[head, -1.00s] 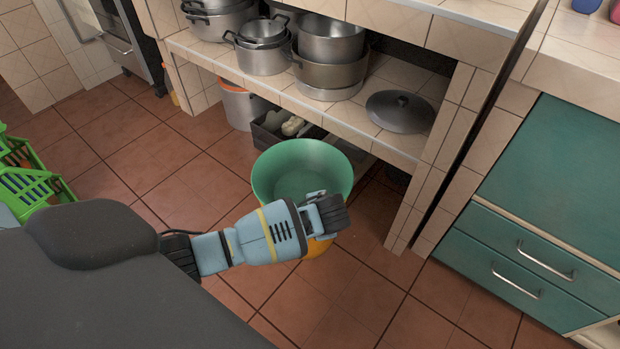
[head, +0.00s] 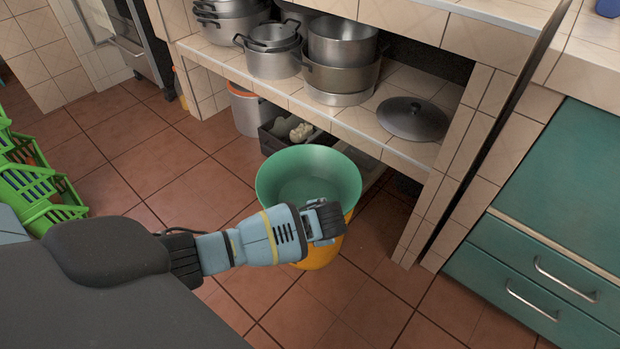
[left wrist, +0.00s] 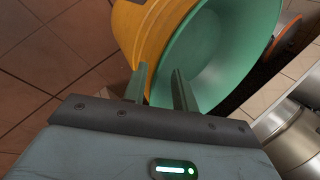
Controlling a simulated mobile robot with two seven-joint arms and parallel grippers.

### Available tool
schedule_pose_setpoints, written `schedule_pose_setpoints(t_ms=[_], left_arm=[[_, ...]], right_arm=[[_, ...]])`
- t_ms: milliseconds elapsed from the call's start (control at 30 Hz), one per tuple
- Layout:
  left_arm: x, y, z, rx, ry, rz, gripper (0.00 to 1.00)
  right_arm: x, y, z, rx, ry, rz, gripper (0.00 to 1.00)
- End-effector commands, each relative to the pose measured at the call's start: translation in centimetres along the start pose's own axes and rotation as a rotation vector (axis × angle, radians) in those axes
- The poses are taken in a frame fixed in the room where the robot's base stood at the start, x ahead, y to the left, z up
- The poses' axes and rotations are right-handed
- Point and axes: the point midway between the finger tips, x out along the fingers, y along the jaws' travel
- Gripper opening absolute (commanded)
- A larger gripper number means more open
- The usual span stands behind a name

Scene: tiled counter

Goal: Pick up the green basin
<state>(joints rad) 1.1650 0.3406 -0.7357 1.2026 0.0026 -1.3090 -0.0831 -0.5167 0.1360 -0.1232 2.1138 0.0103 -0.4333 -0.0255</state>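The green basin (head: 300,172) stands on the floor in front of the tiled shelf in the head view. Its open top faces up, and orange shows below the green on its near side. I cannot tell whether the orange is its outside or a second vessel. My left gripper (head: 326,222) is at its near right side, covering part of it. In the left wrist view, the green inside (left wrist: 232,50) and orange outside are close. The fingers of my left gripper (left wrist: 162,88) are apart, one on each side of the wall near the rim. My right gripper is not in view.
The tiled shelf (head: 290,100) with several metal pots and a pan lid (head: 412,118) is behind the basin. A dark crate (head: 290,133) and a white bucket (head: 248,108) stand under it. Green crates (head: 38,185) are at left, teal drawers (head: 540,262) at right. Floor in front is clear.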

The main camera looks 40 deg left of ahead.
Motion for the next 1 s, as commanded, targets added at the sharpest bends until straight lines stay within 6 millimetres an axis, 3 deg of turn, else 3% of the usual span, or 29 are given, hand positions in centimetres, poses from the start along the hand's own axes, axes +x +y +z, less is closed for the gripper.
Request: schedule_pose_setpoints(t_ms=[100,300,533,1000], left_arm=[[1.3,0.1,0.0,0.001,-0.001,0.001,0.28],[1.1,0.0,0.0,0.0,0.001,0.0,0.28],[1.1,0.0,0.0,0.0,0.001,0.0,0.0],[1.1,0.0,0.0,0.0,0.001,0.001,0.0]], right_arm=[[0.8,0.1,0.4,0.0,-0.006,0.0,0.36],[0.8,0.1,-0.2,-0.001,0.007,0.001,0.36],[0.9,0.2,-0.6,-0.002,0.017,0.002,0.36],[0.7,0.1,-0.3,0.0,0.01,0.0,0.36]])
